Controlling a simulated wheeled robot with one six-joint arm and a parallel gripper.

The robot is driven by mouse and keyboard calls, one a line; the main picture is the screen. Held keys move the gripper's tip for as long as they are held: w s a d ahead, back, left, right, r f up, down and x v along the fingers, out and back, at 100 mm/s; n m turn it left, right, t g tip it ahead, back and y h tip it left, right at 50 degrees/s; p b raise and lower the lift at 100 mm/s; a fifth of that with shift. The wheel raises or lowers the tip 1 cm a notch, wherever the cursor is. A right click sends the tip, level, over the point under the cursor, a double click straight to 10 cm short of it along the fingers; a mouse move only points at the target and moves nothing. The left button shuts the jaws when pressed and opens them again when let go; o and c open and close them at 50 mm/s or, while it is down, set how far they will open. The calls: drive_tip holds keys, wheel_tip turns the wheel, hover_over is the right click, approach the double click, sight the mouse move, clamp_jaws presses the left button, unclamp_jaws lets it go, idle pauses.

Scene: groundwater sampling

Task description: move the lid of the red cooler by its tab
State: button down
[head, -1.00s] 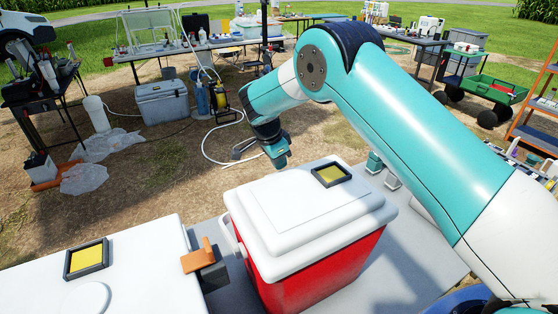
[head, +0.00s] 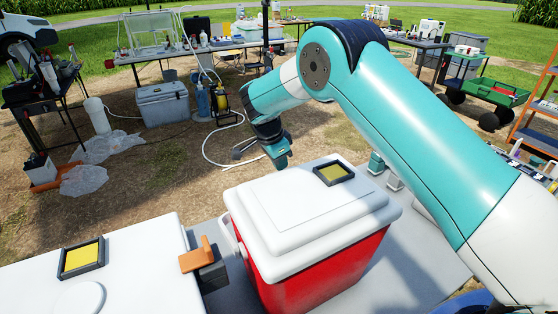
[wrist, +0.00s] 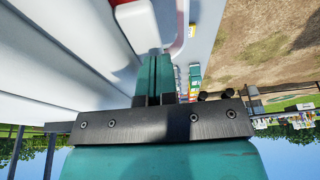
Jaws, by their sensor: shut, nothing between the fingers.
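The red cooler (head: 325,275) stands on a grey surface, its white lid (head: 300,235) seated on top. My gripper (head: 280,161) is just beyond the lid's far left edge, pointing down. In the wrist view, my gripper (wrist: 155,55) has its two teal fingers together with nothing between them. The lid's white side (wrist: 50,55) fills the left of that view. A white tab-like piece (wrist: 137,22) sticks out close to the fingertips; I cannot tell whether they touch it. A bit of the red body (wrist: 122,2) shows above it. The tab is hidden in the head view.
A white-topped box (head: 135,285) stands close at the left, with an orange-topped dark latch (head: 197,260) facing the cooler. A yellow pad in a dark frame (head: 334,173) sits on the lid. Behind are bare ground, a grey cooler (head: 165,105) and tables.

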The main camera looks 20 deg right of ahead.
drive_tip(key=s+a+r+n+y+b, duration=0.1)
drive_tip(key=s+r+n, duration=0.15)
drive_tip(key=r, duration=0.55)
drive_tip(key=s+a+r+n+b, duration=0.1)
drive_tip(key=s+r+n+b, duration=0.15)
drive_tip(key=r, duration=0.55)
drive_tip(key=s+a+n+y, duration=0.1)
drive_tip(key=s+n+y, duration=0.2)
drive_tip(key=s+n, duration=0.6)
drive_tip(key=s+a+n+y+b, duration=0.1)
drive_tip(key=s+n+y, duration=0.2)
drive_tip(key=s+n, duration=0.6)
drive_tip(key=s, duration=1.6)
drive_tip(key=shift+a+g, duration=0.25)
drive_tip(key=shift+g, duration=0.05)
drive_tip(key=shift+s+f, duration=0.1)
